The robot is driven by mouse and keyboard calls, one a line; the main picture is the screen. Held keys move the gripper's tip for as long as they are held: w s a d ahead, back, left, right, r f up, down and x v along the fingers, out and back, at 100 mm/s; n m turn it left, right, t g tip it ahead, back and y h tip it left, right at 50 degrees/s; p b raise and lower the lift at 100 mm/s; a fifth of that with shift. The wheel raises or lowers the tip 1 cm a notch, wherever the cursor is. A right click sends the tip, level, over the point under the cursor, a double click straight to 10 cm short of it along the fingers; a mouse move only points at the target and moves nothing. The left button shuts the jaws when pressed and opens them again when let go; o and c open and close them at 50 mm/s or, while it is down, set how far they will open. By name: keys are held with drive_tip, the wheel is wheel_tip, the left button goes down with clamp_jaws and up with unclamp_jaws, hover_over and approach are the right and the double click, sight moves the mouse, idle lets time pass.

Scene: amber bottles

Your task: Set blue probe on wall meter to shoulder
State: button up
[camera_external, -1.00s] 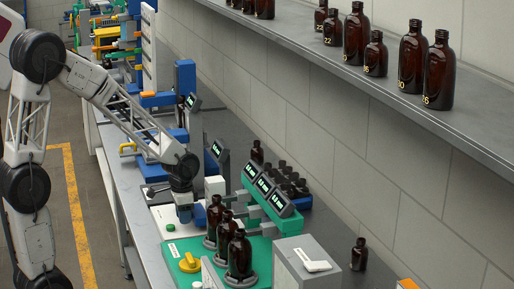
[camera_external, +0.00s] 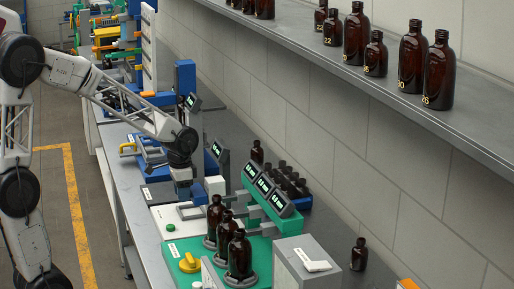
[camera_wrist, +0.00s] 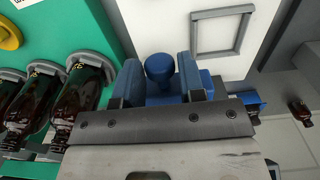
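The blue probe (camera_wrist: 159,68) has a round knob and sits between the fingers of my gripper (camera_wrist: 160,78) in the wrist view. The fingers flank the knob closely and appear shut on it. In the external view my gripper (camera_external: 183,192) is above the back part of a white base (camera_external: 168,218), and a blue part (camera_external: 198,191) shows beside it. A white block (camera_external: 215,186) stands just right of this. A dark display (camera_external: 216,151) stands behind. The fingertips' contact and any shoulder mark are hidden or too small to tell.
Several amber bottles (camera_external: 239,255) stand in grey holders on a green station (camera_external: 180,250) in front. Green-mounted displays (camera_external: 265,187) and a rack of dark bottles (camera_external: 288,183) lie to the right. A grey box (camera_external: 300,265) stands at the near edge. Shelf (camera_external: 300,38) overhangs right.

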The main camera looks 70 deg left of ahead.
drive_tip(key=o, duration=0.3)
drive_tip(key=shift+r, duration=3.85)
drive_tip(key=shift+d, duration=0.1)
drive_tip(key=s+d+t, duration=0.2)
drive_tip(key=s+d, duration=1.8)
drive_tip(key=d, duration=0.2)
drive_tip(key=shift+s+t, duration=0.3)
